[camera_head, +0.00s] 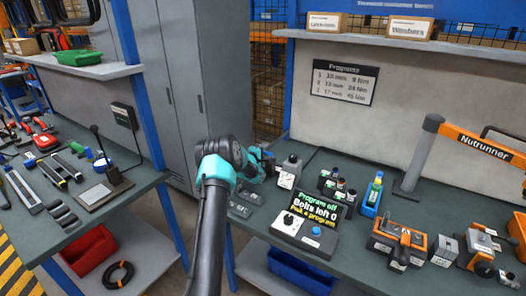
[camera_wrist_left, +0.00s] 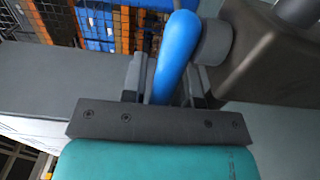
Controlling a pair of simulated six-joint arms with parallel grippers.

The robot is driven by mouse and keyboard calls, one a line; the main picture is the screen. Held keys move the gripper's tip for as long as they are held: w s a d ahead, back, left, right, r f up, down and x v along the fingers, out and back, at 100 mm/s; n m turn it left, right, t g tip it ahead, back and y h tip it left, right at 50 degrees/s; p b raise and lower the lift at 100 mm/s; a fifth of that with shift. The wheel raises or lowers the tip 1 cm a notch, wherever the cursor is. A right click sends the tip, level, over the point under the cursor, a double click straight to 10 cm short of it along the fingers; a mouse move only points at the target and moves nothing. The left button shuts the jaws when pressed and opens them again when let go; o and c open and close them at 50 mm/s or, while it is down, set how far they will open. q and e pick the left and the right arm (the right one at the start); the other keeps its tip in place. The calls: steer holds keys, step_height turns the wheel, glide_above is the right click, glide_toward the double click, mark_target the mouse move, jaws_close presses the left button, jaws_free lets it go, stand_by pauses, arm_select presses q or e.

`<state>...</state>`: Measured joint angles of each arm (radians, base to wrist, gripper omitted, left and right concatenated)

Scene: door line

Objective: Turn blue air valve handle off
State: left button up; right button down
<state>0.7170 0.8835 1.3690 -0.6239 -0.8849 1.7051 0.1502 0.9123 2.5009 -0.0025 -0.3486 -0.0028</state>
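The blue air valve handle (camera_wrist_left: 176,58) is a thick bent bar in the left wrist view, joined to a round grey collar (camera_wrist_left: 213,42) on a dark block (camera_wrist_left: 270,70). My left gripper (camera_wrist_left: 168,88) has one finger on each side of the handle's lower end, close against it, and looks shut on it. In the head view my left gripper (camera_head: 262,163) is at the left end of the back bench, next to a grey unit. The handle is hidden there behind my arm and gripper. My right gripper is in neither view.
On the back bench (camera_head: 365,255) stand a program display box (camera_head: 308,232), several small bottles, a blue-green bottle (camera_head: 372,195) and orange-grey devices (camera_head: 398,243). An orange Nutrunner arm (camera_head: 470,143) stands right. A tool bench (camera_head: 140,183) is left, with a grey locker (camera_head: 190,90) behind.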

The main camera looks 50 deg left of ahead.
arm_select(q)
jaws_close()
stand_by(0.5)
